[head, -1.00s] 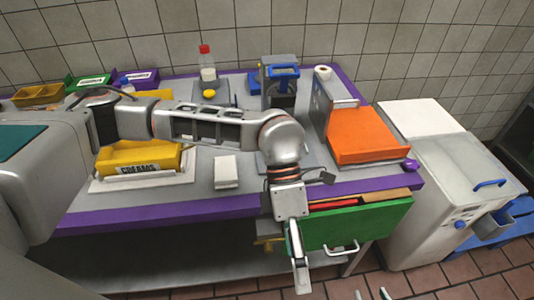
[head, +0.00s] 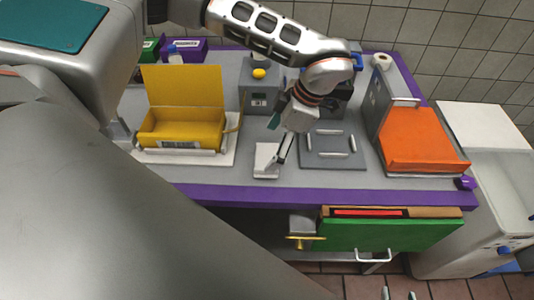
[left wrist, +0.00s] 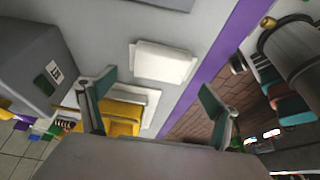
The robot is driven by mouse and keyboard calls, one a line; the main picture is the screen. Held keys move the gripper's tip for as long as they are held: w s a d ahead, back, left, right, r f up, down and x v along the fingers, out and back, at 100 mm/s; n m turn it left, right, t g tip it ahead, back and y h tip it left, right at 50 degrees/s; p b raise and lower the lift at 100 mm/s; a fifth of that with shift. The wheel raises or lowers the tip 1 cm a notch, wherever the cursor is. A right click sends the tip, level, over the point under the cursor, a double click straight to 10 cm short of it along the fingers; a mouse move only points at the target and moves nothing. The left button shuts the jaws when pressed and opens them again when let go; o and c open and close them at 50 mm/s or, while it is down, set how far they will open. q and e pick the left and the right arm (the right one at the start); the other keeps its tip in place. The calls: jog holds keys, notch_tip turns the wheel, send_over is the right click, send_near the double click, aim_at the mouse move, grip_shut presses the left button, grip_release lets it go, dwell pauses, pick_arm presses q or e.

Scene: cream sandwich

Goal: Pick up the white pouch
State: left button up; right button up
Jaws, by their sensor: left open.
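The white pouch (head: 266,160) lies flat on the grey tabletop (head: 215,183), right of the yellow box (head: 180,128). It also shows in the left wrist view (left wrist: 163,62), between and beyond my fingertips. My left gripper (head: 279,148) is open over the pouch's right side and partly covers it in the head view; I cannot tell whether it touches. In the left wrist view my left gripper (left wrist: 158,84) has its fingers wide apart with nothing between them. Only the two separated fingertips of my right gripper (head: 398,294) show at the bottom edge.
A grey plate with handles (head: 333,148) lies right of the pouch, and an orange-topped machine (head: 425,138) stands beyond it. An open green-fronted drawer (head: 375,234) juts out below the purple table edge (head: 300,197). A grey device (head: 259,95) stands behind the pouch.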

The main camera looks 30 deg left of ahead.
aim_at(267, 156)
pick_arm(q)
jog(key=shift+d+x, duration=0.1)
jog(key=shift+x, duration=0.85)
jog(key=shift+d+x, duration=0.15)
jog(key=shift+x, duration=0.8)
jog(key=shift+w+f, duration=0.1)
jog(key=shift+w, duration=0.05)
jog(key=c, duration=1.2)
